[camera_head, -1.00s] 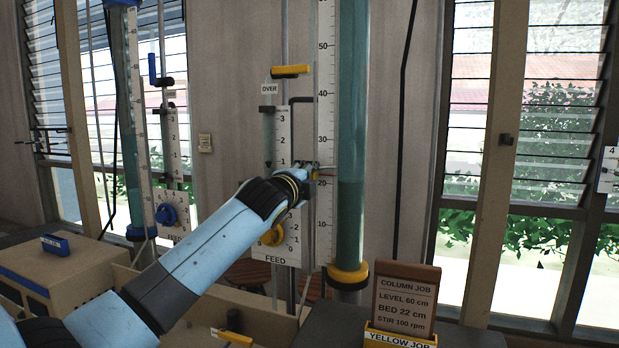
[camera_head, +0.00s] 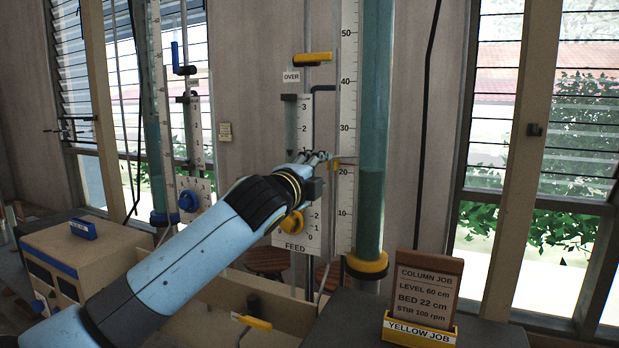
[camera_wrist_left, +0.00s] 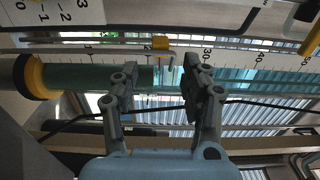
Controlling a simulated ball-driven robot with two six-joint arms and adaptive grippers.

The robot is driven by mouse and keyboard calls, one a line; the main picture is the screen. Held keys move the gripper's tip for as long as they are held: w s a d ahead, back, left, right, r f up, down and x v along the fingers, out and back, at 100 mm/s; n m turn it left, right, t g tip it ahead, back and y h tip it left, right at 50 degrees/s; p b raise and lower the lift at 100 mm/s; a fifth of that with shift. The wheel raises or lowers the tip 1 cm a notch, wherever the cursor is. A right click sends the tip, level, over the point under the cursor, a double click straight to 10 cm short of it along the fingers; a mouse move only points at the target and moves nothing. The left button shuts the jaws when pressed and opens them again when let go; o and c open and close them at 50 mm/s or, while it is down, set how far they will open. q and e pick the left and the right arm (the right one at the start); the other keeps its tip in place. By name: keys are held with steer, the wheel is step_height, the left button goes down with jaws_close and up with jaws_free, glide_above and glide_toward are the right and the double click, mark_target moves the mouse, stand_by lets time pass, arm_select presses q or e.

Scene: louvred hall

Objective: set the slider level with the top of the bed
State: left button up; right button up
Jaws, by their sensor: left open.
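The glass column (camera_head: 374,110) has a numbered scale (camera_head: 348,100) on its left side. Its darker bed (camera_head: 369,210) has a top edge just above the 20 mark. The yellow slider (camera_head: 333,165) sits on the scale with a thin pointer toward the column, close to the height of the bed's top. In the left wrist view the slider (camera_wrist_left: 160,43) shows between the fingertips; its pointer tip appears slightly to the 30 side of the bed's edge. My left gripper (camera_head: 318,157) is open beside the slider, apparently not touching it. My right gripper is out of view.
A card on a yellow stand (camera_head: 428,290) reads BED 22 cm. A feed panel with a yellow knob (camera_head: 291,222) stands behind my left wrist. A blue-marked column (camera_head: 158,150) stands to the left. A crate (camera_head: 275,313) lies below the arm.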

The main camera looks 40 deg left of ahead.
arm_select(q)
steer(key=v, duration=0.4)
steer(key=shift+s+d, duration=0.1)
steer(key=shift+s, duration=0.2)
steer(key=shift+f, duration=0.1)
